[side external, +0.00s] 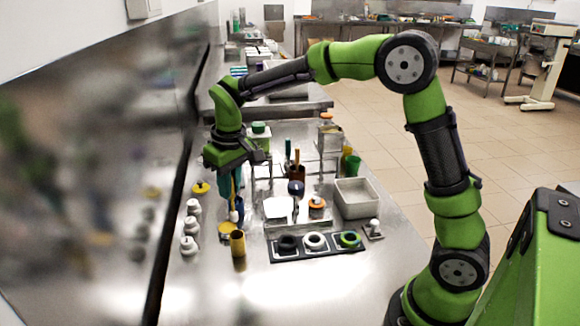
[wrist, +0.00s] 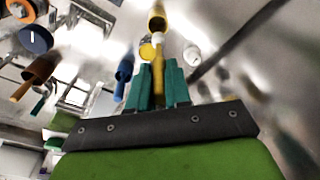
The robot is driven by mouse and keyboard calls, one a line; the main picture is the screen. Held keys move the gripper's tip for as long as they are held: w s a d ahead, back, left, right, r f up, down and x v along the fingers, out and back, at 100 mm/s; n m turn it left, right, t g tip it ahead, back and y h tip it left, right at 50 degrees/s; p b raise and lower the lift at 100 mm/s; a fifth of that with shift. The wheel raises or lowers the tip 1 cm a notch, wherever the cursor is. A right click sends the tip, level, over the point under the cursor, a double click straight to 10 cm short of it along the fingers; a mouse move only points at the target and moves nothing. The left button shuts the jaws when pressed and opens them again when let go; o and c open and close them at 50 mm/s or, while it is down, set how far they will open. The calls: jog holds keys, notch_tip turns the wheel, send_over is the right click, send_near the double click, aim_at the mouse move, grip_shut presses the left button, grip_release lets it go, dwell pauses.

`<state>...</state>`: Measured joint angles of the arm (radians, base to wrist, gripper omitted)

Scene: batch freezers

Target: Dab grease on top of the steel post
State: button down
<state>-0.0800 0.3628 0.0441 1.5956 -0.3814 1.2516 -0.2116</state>
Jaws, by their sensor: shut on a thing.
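My gripper (side external: 231,190) points down over the left part of the steel bench, its teal fingers shut on a yellow-handled brush (side external: 233,214) with a pale tip. In the wrist view the brush handle (wrist: 158,82) runs between the fingers (wrist: 158,68). The tip is at or just above a shallow yellow dish (side external: 226,232); I cannot tell if it touches. The dish also shows in the wrist view (wrist: 147,51). A small post with a pale, shiny top (side external: 374,226) stands on a square base at the right, away from my gripper; it looks like the steel post.
A yellow-brown cylinder (side external: 238,244) stands just in front of the dish, and a blue cup (side external: 239,208) is close behind. Several white bottles (side external: 190,226) stand to the left. A black tray of rings (side external: 317,246) and a white bin (side external: 356,199) are to the right.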

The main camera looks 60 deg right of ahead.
dwell(0.3)
jog(key=shift+f, duration=0.15)
jog(key=w+d+f, duration=0.2)
jog(key=w+d, duration=0.2)
jog(key=w, duration=0.3)
jog(key=shift+a+f, duration=0.15)
jog(key=shift+f, duration=1.2)
jog(key=shift+a+f, duration=0.1)
jog(key=shift+f, duration=1.2)
jog(key=shift+f, duration=0.6)
jog(key=shift+r, duration=0.1)
notch_tip(320, 180, up, 7)
dwell(0.6)
